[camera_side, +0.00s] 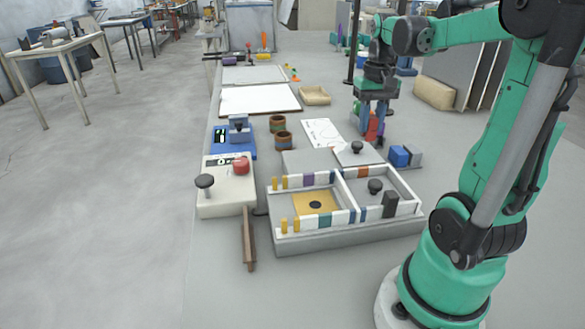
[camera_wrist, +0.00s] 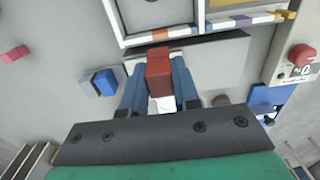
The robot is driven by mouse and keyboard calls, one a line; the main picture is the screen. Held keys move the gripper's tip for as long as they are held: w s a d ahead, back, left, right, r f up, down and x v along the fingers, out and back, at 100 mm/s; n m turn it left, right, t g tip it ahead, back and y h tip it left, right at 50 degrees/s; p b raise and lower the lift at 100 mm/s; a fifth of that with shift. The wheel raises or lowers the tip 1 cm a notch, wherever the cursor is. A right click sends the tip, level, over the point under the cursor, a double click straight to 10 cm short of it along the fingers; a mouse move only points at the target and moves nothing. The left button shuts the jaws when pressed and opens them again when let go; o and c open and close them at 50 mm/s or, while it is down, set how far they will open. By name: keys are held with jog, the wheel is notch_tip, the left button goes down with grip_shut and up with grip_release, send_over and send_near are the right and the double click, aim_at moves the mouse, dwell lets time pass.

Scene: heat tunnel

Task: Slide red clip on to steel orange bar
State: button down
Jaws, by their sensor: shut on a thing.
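My gripper (camera_wrist: 160,85) is shut on a red clip (camera_wrist: 159,66), which sits between its two blue fingers in the wrist view. In the side view my gripper (camera_side: 373,122) is low over the bench behind the grey tray, and the red clip (camera_side: 373,128) shows in it. The near wall of the tray in the wrist view carries a pale bar with coloured bands, one of them orange (camera_wrist: 160,35). An orange band also shows on the tray's back wall in the side view (camera_side: 363,172). The clip is apart from the wall. I cannot tell which part is the steel orange bar.
The two-part tray (camera_side: 350,238) holds a yellow plate and black knobs. A flat grey lid with a black knob (camera_side: 357,148) lies behind it. Blue and grey blocks (camera_side: 399,156) stand to the right. White and blue devices (camera_side: 226,190) and brown cups (camera_side: 282,140) stand left.

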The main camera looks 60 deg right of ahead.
aim_at(370, 129)
jog(key=shift+f, duration=0.1)
jog(key=shift+f, duration=2.8)
jog(key=shift+f, duration=1.4)
jog(key=c, duration=0.6)
grip_release()
jog(key=shift+r, duration=2.75)
